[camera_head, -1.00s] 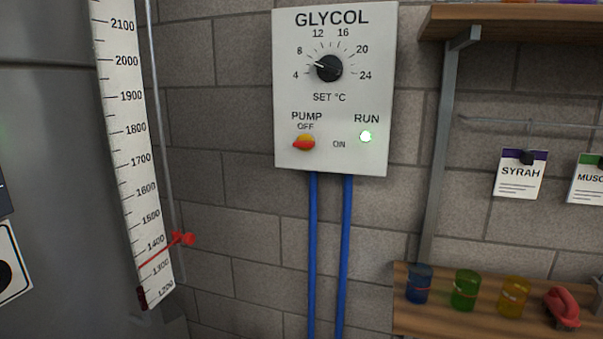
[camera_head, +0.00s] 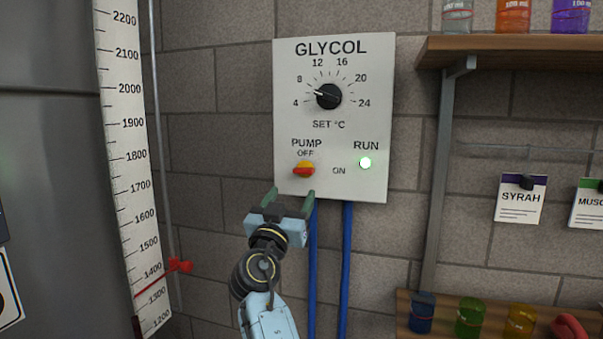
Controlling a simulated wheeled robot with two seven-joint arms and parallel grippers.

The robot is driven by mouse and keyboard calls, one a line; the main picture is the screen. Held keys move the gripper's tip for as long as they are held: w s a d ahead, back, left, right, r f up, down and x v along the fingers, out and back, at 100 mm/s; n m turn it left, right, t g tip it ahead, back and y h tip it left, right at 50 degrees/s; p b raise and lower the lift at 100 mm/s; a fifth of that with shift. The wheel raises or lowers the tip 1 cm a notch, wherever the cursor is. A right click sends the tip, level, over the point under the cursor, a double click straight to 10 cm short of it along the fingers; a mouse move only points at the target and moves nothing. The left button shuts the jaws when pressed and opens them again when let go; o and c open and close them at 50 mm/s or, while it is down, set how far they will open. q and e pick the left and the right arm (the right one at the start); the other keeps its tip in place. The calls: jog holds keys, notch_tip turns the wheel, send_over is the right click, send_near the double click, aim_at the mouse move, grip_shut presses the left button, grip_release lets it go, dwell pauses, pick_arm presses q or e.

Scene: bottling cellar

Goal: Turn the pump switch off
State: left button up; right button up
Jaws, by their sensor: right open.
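The knob's red bar lies roughly sideways. My right gripper (camera_head: 289,198) is open and empty, just below and left of the switch, near the panel's lower edge; I see no contact with the knob. My left gripper is not in view.
A temperature dial (camera_head: 329,96) sits above the switch. Blue pipes (camera_head: 346,270) run down from the panel. A tall scale (camera_head: 132,150) with a red marker stands at left. Wooden shelves (camera_head: 520,47) with beakers and hanging labels are at right.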

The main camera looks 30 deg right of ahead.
aim_at(302, 173)
jog(key=p+x, duration=0.1)
jog(key=x, duration=0.7)
jog(key=shift+w+d+p, duration=0.3)
jog(key=shift+w+d, duration=0.1)
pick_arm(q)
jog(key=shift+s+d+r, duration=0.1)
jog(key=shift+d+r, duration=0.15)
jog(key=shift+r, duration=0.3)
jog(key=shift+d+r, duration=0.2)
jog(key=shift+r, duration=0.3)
pick_arm(e)
jog(key=c, duration=1)
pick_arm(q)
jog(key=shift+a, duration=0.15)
